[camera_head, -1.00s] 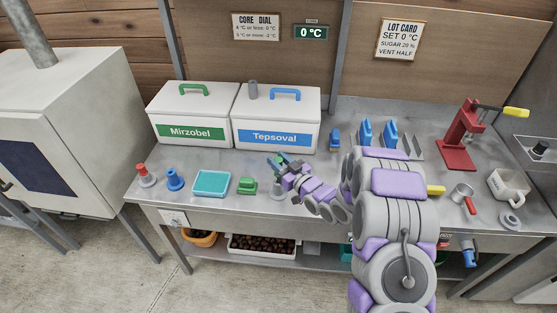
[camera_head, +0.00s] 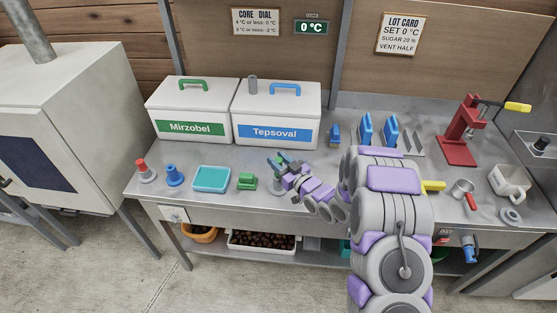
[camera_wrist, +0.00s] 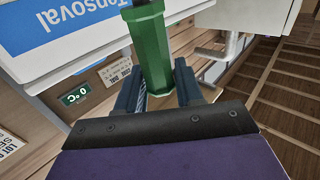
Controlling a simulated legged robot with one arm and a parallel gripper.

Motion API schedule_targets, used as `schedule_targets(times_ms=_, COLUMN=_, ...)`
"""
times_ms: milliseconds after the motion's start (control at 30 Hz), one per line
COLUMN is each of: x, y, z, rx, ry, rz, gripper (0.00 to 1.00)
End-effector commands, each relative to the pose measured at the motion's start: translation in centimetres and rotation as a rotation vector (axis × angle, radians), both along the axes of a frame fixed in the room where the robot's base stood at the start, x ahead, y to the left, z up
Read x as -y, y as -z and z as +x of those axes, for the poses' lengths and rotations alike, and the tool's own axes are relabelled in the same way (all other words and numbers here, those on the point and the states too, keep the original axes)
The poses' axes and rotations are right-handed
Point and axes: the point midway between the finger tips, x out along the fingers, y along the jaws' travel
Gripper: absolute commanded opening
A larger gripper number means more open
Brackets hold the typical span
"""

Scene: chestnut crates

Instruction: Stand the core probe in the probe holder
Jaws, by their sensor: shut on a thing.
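My gripper (camera_head: 282,166) is over the middle of the bench, in front of the Tepsoval box. In the wrist view, my gripper (camera_wrist: 158,84) is shut on a green, faceted handle (camera_wrist: 151,45), which I take for the core probe. The handle stands between the two dark fingers, and its far end is hidden.
A green block (camera_head: 247,181), teal tray (camera_head: 211,179), blue cone-like piece (camera_head: 174,177) and red-topped piece (camera_head: 146,171) stand to the left. The Mirzobel box (camera_head: 190,108) and Tepsoval box (camera_head: 275,115) stand behind. A red press (camera_head: 460,150) is at right.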

Motion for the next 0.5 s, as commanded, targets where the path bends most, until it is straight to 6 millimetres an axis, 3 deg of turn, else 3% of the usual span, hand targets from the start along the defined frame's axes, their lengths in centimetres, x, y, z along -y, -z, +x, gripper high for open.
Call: schedule_targets(times_ms=500, x=0.0, y=1.2, z=0.0, rx=0.0, ry=0.0, rz=0.0, gripper=0.0)
